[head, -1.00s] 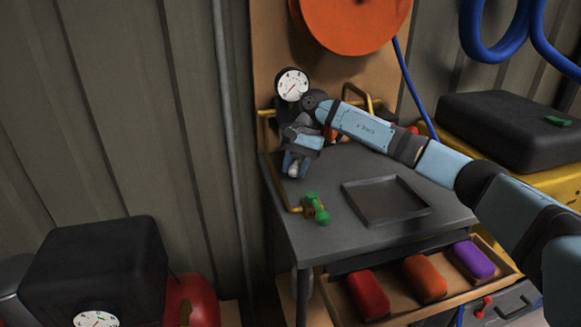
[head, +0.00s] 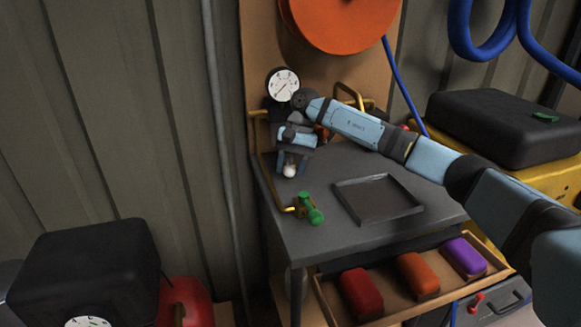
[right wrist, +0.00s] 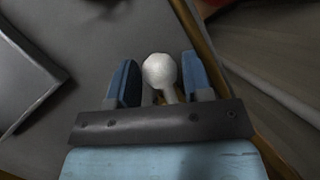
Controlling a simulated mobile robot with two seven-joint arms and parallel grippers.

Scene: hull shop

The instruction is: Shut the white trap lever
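The white trap lever shows as a round white knob (head: 290,171) at the back left of the grey bench, below the dial gauge. In the right wrist view the knob (right wrist: 158,70) sits between the two blue fingers of my right gripper (right wrist: 157,76), with a gap on each side. The right gripper (head: 291,166) is open and points down over the knob in the head view. Most of the lever's stem is hidden by the gripper; a short pale part shows below the knob in the wrist view. My left gripper is not in view.
A yellow pipe with a green valve handle (head: 308,208) stands at the bench's left edge, close in front of the gripper. A shallow dark tray (head: 378,198) lies on the bench. The dial gauge (head: 282,85) is just behind. An open drawer (head: 407,302) holds red, orange and purple blocks.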

